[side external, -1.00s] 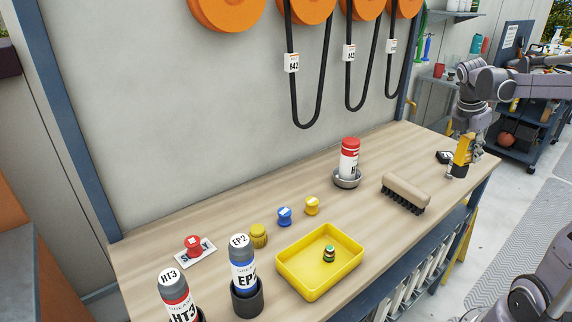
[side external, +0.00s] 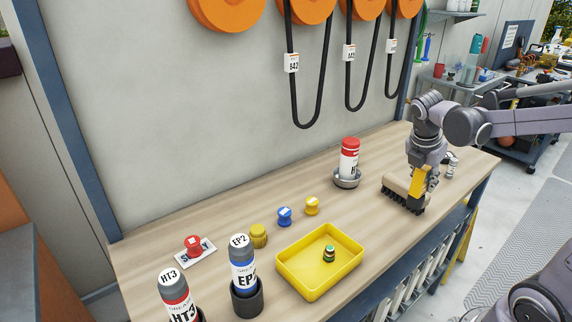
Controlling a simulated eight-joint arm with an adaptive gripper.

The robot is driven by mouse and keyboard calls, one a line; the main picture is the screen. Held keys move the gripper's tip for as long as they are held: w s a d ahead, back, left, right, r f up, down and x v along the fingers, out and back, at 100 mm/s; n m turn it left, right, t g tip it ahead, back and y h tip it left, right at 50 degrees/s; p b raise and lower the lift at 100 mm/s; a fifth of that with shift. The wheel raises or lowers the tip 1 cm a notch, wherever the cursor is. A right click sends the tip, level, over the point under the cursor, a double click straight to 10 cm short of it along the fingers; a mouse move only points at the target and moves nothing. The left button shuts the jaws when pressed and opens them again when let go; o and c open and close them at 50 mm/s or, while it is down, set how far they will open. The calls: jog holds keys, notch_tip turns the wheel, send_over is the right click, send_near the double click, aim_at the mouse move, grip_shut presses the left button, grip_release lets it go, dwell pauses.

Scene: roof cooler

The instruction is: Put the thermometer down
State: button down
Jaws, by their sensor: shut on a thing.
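My gripper (side external: 422,182) is shut on the yellow thermometer (side external: 417,181), which is held upright at the right part of the bench. The thermometer overlaps the right end of the brush (side external: 397,190) in the side view. I cannot tell whether it touches the brush or hangs above or behind it. Its lower end is partly hidden by my gripper and the brush.
A small grey cylinder (side external: 452,168) stands right of my gripper. A red-capped bottle (side external: 349,158) stands in a metal dish (side external: 346,181) to the left. A yellow tray (side external: 290,283) holds a small green-and-black item (side external: 329,254). The wooden bench (side external: 375,232) is clear between tray and brush.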

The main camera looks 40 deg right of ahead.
jog(key=shift+w+a+f, duration=0.45)
jog(key=shift+w+f, duration=0.2)
jog(key=shift+f, duration=0.5)
jog(key=shift+w+a+f, duration=0.4)
jog(key=shift+w+f, duration=0.2)
jog(key=shift+f, duration=0.5)
jog(key=shift+w+a+f, duration=0.45)
jog(key=shift+w+f, duration=0.2)
jog(key=shift+f, duration=0.5)
jog(key=shift+f, duration=0.2)
jog(key=c, duration=1.1)
grip_release()
jog(key=shift+o, duration=0.2)
